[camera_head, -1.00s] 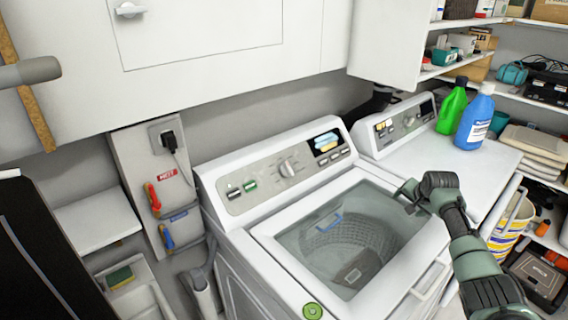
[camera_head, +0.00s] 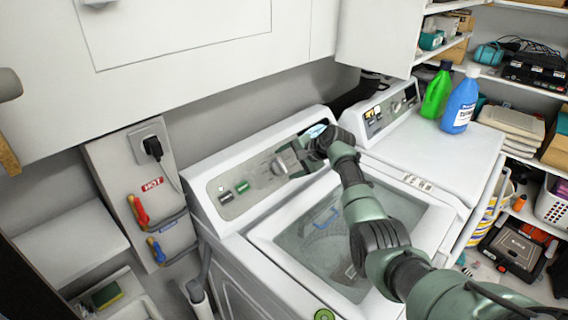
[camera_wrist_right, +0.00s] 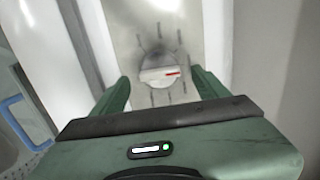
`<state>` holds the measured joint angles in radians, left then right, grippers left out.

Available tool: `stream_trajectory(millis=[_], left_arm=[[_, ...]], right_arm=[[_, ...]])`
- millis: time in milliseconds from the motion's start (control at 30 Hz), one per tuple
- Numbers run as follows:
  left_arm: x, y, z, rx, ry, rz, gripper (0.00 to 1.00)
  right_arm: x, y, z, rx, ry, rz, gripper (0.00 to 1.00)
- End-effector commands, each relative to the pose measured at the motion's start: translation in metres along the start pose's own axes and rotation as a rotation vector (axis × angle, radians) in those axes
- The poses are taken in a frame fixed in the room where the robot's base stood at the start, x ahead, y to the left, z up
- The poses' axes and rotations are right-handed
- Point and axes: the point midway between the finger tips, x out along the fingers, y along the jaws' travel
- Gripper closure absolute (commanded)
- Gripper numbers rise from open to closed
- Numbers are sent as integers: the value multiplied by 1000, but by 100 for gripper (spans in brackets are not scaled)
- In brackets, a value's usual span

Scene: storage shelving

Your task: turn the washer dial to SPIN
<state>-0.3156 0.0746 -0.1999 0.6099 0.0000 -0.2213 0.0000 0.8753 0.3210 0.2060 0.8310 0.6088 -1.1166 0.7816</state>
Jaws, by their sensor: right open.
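The white washer (camera_head: 238,250) stands in the middle of the head view, its lid window showing the drum. Its grey control panel (camera_head: 238,202) runs along the back. My right gripper (camera_head: 280,164) is open at the panel, over the dial, which it largely hides in the head view. In the right wrist view the round dial (camera_wrist_right: 158,77) lies between the open fingertips of my right gripper (camera_wrist_right: 160,80), with a bar-shaped grip and a red pointer mark toward the picture's right. The marks around it are too blurred to read. I cannot tell whether the fingers touch it. My left gripper is not in view.
A second white machine (camera_head: 440,160) stands at right, with a green bottle (camera_head: 437,92) and a blue bottle (camera_head: 461,105) on it. White cabinets (camera_head: 180,75) hang above the washer. Red and blue valve handles (camera_head: 138,212) are on the wall at left.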

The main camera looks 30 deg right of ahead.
Motion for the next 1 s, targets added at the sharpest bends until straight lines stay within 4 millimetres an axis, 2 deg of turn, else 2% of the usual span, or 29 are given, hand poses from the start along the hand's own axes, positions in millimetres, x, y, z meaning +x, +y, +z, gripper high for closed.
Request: stream_trajectory(millis=[100,300,667,800,900,1000], left_arm=[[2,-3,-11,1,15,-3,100],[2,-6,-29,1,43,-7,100],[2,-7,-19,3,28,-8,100],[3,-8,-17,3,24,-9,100],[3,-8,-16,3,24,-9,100],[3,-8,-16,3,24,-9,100]], right_arm=[[12,0,-1,2,-1,0,25],[23,0,-1,0,1,0,25],[25,0,-1,-1,1,0,25],[25,0,-1,-1,1,0,64],[25,1,-1,-1,2,1,88],[25,1,-1,-3,2,1,88]])
